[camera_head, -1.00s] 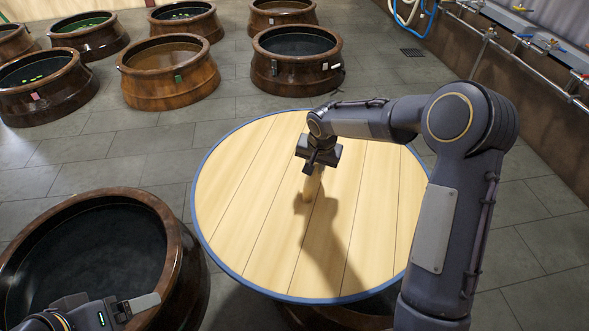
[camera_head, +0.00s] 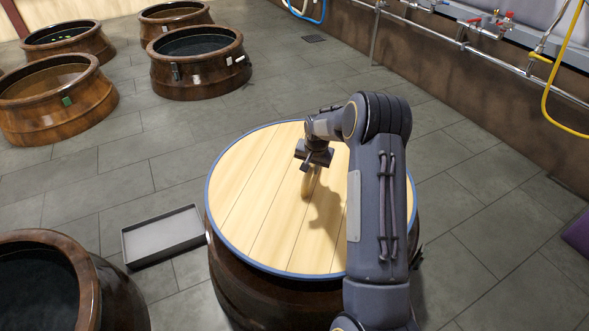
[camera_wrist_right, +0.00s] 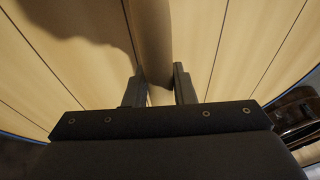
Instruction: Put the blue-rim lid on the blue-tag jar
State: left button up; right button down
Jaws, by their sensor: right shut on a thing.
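The blue-rim lid (camera_head: 270,195) is a round pale-plank disc with a wooden bar handle in its middle. My right gripper (camera_head: 309,166) is shut on this handle from above. In the right wrist view the two fingers (camera_wrist_right: 160,92) sit on either side of the handle (camera_wrist_right: 152,40). The lid looks level and lies over a dark brown jar (camera_head: 262,300), covering its mouth. I cannot tell whether it touches the jar's rim. No tag shows on this jar's visible side. My left gripper is out of the head view.
An open brown jar (camera_head: 100,285) stands at the lower left. A shallow grey tray (camera_head: 163,237) lies on the floor left of the lid. More jars, one with a green tag (camera_head: 67,100), stand at the back left. Pipes (camera_head: 480,50) run along the right wall. Floor at right is mostly clear.

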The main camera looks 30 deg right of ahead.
jog(key=shift+d+f, duration=0.45)
jog(key=shift+d, duration=0.15)
jog(key=shift+f+b, duration=3.25)
jog(key=shift+f, duration=1.25)
jog(key=shift+f, duration=0.2)
